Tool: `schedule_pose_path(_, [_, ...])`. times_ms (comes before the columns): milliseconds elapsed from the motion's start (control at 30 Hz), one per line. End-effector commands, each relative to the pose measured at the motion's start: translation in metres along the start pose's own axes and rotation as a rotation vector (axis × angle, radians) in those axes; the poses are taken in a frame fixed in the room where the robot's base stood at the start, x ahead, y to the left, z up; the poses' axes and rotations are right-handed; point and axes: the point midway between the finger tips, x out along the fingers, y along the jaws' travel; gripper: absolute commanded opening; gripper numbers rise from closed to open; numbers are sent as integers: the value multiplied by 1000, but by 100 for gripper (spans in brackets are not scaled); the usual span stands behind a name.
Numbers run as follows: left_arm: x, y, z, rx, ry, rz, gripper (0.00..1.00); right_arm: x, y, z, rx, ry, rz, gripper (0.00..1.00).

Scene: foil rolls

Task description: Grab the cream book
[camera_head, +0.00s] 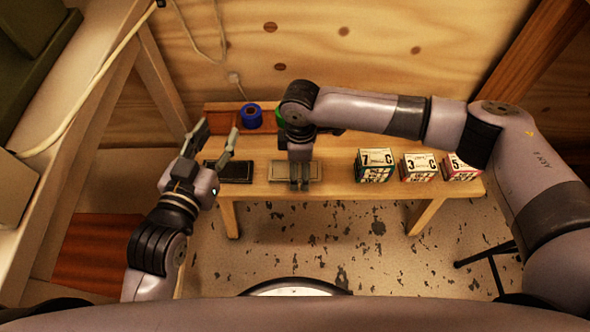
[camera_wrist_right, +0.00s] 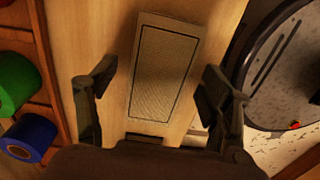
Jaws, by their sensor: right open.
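The cream book (camera_head: 314,173) lies flat near the front edge of the wooden table. In the right wrist view the cream book (camera_wrist_right: 165,72) shows a textured cover with a dark border line. My right gripper (camera_head: 299,186) is above it and hides part of it in the head view. In the right wrist view its two fingers are spread, one on each side of the book, with nothing held; I cannot tell their exact height above the table. My left gripper (camera_head: 220,128) is open and empty, to the left, near the dark book (camera_head: 236,172).
Several numbered boxes, such as the green one (camera_head: 375,165) and the red one (camera_head: 461,167), stand on the right of the table (camera_head: 340,188). Blue (camera_head: 251,116) and green (camera_head: 279,114) rolls sit in a reddish rack (camera_head: 221,122) at the back. A wooden wall is behind.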

Motion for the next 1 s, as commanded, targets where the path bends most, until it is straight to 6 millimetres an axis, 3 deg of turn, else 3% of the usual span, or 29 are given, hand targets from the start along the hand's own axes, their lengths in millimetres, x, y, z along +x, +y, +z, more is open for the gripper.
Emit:
schedule_pose_path(100, [0, 0, 0, 0, -1, 0, 40, 0, 0, 0, 0, 0, 0, 73])
schedule_pose_path(867, [0, 0, 0, 0, -3, -1, 40, 0, 0, 0, 0, 0, 0, 22])
schedule_pose_path(1000, [0, 0, 1, 0, -4, -1, 40, 0, 0, 0, 0, 0, 0, 20])
